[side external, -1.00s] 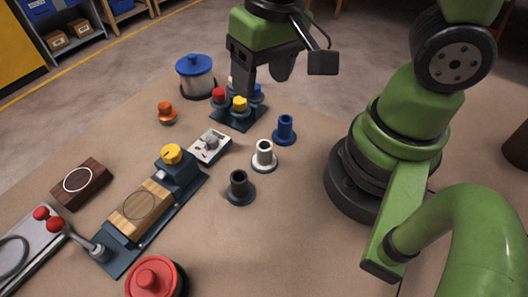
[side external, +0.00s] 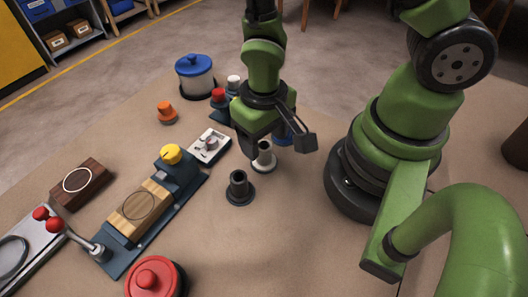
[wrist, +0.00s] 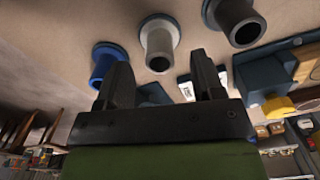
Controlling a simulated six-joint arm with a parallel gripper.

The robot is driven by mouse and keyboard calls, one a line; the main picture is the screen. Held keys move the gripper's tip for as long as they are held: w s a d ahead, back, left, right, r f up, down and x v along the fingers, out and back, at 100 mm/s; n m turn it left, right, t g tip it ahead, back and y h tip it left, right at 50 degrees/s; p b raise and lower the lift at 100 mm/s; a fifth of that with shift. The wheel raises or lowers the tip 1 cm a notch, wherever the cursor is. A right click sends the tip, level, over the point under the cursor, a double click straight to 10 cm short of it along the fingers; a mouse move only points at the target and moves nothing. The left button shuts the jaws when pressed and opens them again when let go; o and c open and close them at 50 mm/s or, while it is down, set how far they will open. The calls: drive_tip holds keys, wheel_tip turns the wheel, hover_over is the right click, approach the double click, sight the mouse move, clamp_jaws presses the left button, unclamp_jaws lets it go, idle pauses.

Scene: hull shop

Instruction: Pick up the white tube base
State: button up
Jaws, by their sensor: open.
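The white tube base (side external: 265,162) stands upright on the table, a short tube on a round flange. It also shows in the wrist view (wrist: 158,46), centred between the finger lines but beyond the fingertips. My gripper (side external: 258,142) is open and empty, low and close to the tube; its fingers (wrist: 162,76) also show in the wrist view. In the side view the gripper partly covers the top of the white tube. I cannot tell whether they touch.
A blue tube base (wrist: 104,64) stands close on one side, partly hidden by my gripper in the side view. A black tube base (side external: 239,188) stands in front. A grey-white switch box (side external: 210,146) and a yellow-knobbed fixture (side external: 172,155) lie left.

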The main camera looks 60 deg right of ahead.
sight(264, 151)
drive_tip(key=shift+f, duration=2)
drive_tip(key=c, duration=1)
drive_tip(key=shift+r, duration=0.1)
